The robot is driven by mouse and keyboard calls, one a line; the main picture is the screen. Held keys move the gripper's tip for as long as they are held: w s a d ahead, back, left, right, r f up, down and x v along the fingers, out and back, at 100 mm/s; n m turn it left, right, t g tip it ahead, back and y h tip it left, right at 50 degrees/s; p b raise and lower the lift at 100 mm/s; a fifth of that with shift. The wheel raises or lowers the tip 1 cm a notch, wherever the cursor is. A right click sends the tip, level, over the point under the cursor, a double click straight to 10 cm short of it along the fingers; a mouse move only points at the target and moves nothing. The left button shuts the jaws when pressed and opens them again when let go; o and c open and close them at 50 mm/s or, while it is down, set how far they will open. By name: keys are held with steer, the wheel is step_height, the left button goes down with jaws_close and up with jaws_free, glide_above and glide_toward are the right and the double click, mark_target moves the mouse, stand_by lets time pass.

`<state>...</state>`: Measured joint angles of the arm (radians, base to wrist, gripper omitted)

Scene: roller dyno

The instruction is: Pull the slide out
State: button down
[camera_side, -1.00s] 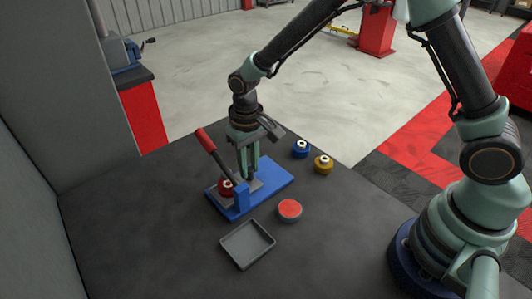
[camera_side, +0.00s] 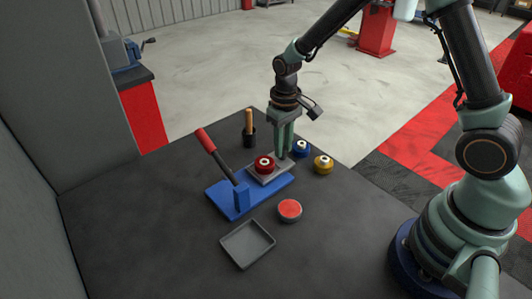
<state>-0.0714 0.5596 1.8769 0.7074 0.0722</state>
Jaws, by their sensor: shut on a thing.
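The slide is a grey plate (camera_side: 259,174) on a blue base (camera_side: 224,209), with a red round piece (camera_side: 265,165) sitting on it. The slide is at the far right end of the base, away from the lever (camera_side: 207,142) with the red handle. My gripper (camera_side: 283,156) points down at the far end of the slide, behind the red piece, and is shut on the slide there. The fingertips and the gripped part are partly hidden by the red piece.
A red-topped disc (camera_side: 290,209) and an empty grey tray (camera_side: 247,244) lie in front. A black cup with a wooden handle (camera_side: 249,136) stands behind. The left table is clear.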

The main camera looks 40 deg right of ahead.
steer(key=shift+d+r, duration=0.1)
steer(key=shift+d, duration=0.2)
steer(key=c, duration=1)
jaws_free()
steer(key=shift+r, duration=6)
